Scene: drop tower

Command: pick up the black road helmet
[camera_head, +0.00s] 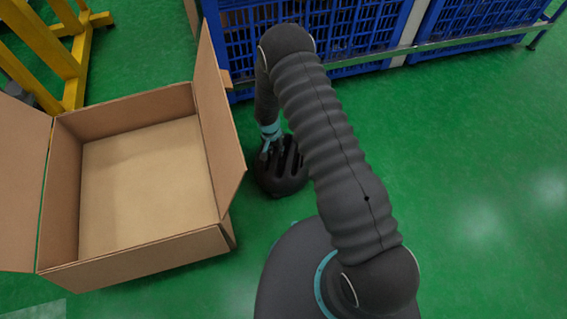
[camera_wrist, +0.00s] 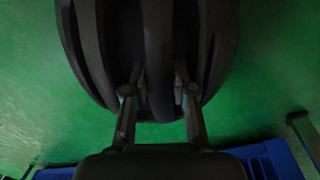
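The black road helmet (camera_head: 283,180) sits on the green floor, just right of the cardboard box, vents up. In the wrist view the helmet (camera_wrist: 160,40) fills the upper middle, dark and ribbed. My gripper (camera_head: 268,152) points down at the helmet's top from above. In the wrist view its two fingers (camera_wrist: 159,84) stand on either side of the middle rib, with the tips at or in the vents. The light is too dim to tell whether they press on the rib. My arm hides part of the helmet's right side.
An open, empty cardboard box (camera_head: 140,250) stands left of the helmet, a raised flap (camera_head: 222,130) close beside it. Blue crates (camera_head: 350,40) on a rack stand behind. A yellow frame (camera_head: 60,50) is at the back left. Floor at right is clear.

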